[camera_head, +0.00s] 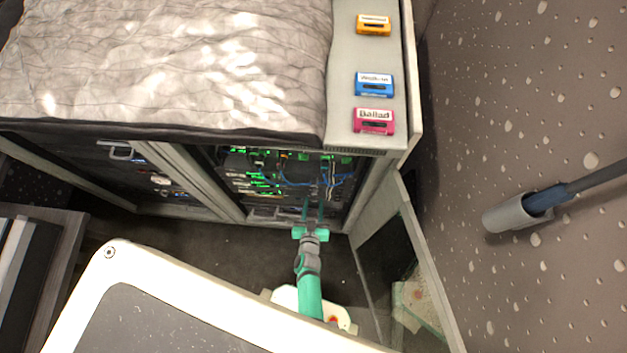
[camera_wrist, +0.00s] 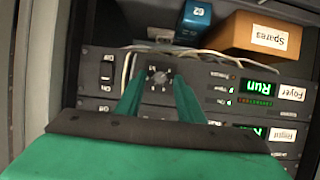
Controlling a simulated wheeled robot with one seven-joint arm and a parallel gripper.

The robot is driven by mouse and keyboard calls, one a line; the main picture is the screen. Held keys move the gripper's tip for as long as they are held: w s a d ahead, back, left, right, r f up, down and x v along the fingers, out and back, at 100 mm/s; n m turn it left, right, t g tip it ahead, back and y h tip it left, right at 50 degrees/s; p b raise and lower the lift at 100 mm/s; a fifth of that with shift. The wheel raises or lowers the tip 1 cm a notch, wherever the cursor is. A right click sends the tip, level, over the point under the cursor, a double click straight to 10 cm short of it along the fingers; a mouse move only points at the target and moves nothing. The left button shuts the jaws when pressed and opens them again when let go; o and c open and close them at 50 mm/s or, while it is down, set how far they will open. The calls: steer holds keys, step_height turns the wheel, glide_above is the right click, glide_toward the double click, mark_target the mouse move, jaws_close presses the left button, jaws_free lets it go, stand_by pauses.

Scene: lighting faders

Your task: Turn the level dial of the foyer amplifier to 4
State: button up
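In the wrist view the foyer amplifier (camera_wrist: 211,78) is a dark rack unit with a white "Foyer" label (camera_wrist: 291,92) and a green "Run" display (camera_wrist: 262,87). Its level dial (camera_wrist: 160,77) is a small round grey knob with tiny marks around it; its setting is too small to read. My gripper (camera_wrist: 160,82) has two green fingers, apart, one on each side of the dial, with no clear contact visible. In the head view my gripper (camera_head: 313,207) reaches into the open rack; the dial cannot be made out there.
A power switch (camera_wrist: 107,70) sits left of the dial. A second unit with a "Right" label (camera_wrist: 283,134) is below. A "Spares" box (camera_wrist: 255,36), a blue box (camera_wrist: 194,18) and white cables lie above. Cassettes (camera_head: 374,84) rest on the cabinet top. An open door (camera_head: 402,250) stands right.

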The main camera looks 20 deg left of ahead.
jaws_close()
steer(key=shift+w+d+f+m+t+y, duration=0.1)
steer(key=shift+d+f+m+y, duration=0.1)
steer(key=shift+m+y, duration=1.35)
steer(key=shift+d+f+m+t+y, duration=0.15)
steer(key=shift+m+y, duration=0.55)
steer(key=shift+m, duration=1.6)
steer(key=shift+w+d+f+m+t+y, duration=0.1)
steer(key=shift+d+f+m+y, duration=0.15)
steer(key=shift+m+y, duration=1.3)
steer(key=shift+m, duration=1.2)
steer(key=shift+d+m+t, duration=0.1)
steer(key=shift+m+t, duration=0.25)
steer(key=shift+m, duration=0.05)
jaws_free()
